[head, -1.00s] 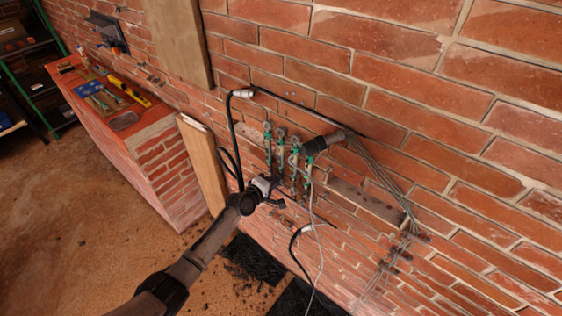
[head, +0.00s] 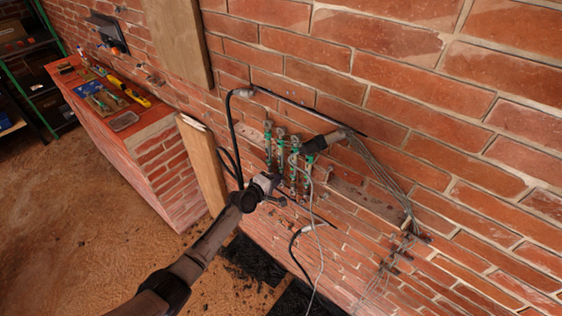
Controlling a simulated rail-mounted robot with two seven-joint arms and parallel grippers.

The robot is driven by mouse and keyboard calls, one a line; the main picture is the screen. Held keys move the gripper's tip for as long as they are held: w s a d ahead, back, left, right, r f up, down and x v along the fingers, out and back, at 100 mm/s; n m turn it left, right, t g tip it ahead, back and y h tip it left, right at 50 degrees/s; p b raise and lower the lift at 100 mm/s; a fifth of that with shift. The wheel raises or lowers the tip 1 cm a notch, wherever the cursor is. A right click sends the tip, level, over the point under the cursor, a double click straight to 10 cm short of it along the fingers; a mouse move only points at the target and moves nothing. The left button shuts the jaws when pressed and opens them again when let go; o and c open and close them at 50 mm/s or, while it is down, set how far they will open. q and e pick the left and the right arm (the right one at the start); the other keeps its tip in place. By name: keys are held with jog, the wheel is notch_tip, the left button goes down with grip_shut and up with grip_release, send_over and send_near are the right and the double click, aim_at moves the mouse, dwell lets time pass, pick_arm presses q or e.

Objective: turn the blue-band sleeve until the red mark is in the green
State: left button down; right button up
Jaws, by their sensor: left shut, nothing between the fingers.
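Several upright green-and-metal fittings (head: 281,150) stand in a row on the brick wall, in the middle of the head view. The blue-band sleeve, the red mark and the green zone are too small to tell apart here. My left gripper (head: 277,190) is at the lower end of this row, in front of the wall. It is shut, with nothing seen between its fingers. Whether it touches a fitting, I cannot tell. My right gripper is not in view.
A black cylinder (head: 323,143) juts out right of the row, with grey cables (head: 380,175) running down from it. A black hose (head: 232,135) loops on the left. A wooden board (head: 203,165) leans beside a brick bench (head: 150,150) with tools.

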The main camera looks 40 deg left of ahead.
pick_arm(q)
jog(key=shift+s+d, duration=0.1)
jog(key=shift+d, duration=0.05)
dwell(0.6)
jog(key=shift+s, duration=0.1)
jog(key=shift+s+p, duration=0.35)
jog(key=shift+p, duration=0.1)
jog(key=s+p, duration=0.3)
jog(key=s, duration=0.4)
jog(key=shift+a, duration=0.3)
dwell(0.6)
